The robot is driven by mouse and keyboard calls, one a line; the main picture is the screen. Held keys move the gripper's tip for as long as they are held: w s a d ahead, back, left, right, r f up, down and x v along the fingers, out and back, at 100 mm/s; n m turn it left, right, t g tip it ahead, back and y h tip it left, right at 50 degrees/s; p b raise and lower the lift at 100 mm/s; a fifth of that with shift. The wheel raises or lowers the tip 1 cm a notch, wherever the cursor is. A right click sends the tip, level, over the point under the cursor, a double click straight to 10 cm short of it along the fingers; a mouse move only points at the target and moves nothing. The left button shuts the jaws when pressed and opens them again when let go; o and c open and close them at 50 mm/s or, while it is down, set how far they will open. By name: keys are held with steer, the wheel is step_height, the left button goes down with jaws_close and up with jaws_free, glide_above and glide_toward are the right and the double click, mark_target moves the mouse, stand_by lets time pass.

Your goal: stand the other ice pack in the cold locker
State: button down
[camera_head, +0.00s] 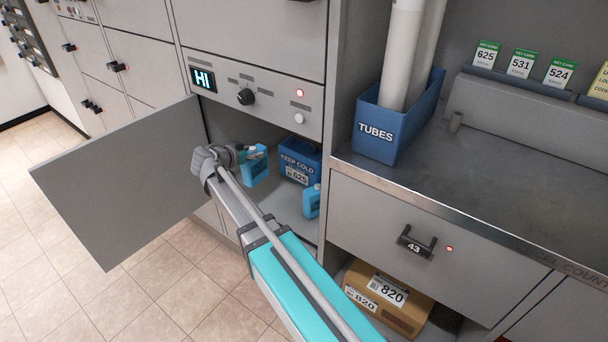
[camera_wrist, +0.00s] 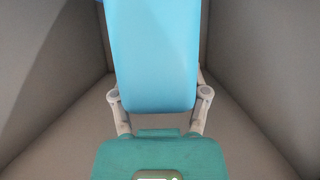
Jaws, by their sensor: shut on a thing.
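The cold locker (camera_head: 283,215) stands open below a panel reading "HI". My gripper (camera_head: 240,153) reaches through its opening and is shut on a light-blue ice pack (camera_head: 256,168). The held pack is roughly upright inside the locker, left of a dark-blue "KEEP COLD 625" box (camera_head: 301,170). I cannot tell whether it touches the floor. In the wrist view the held ice pack (camera_wrist: 152,55) fills the upper middle between the fingers. A second light-blue ice pack (camera_head: 312,202) stands at the locker's right side, in front of the box.
The locker door (camera_head: 120,180) is swung wide open to the left. The panel above has a knob (camera_head: 245,97) and a lit red lamp (camera_head: 300,92). A blue "TUBES" bin (camera_head: 376,134) stands on the counter (camera_head: 450,185). A cardboard parcel "820" (camera_head: 390,295) sits in the lower bay.

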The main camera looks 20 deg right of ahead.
steer(key=w+d+f+b, duration=0.2)
steer(key=w+f+b, duration=0.7)
steer(key=w, duration=0.4)
steer(key=shift+d, duration=0.25)
steer(key=shift+w+f+b, duration=0.15)
steer(key=shift+f+b, duration=0.85)
steer(key=shift+w+f+b, duration=0.15)
steer(key=shift+f+b, duration=0.85)
steer(key=shift+f, duration=0.15)
steer(key=shift+c, duration=0.4)
jaws_free()
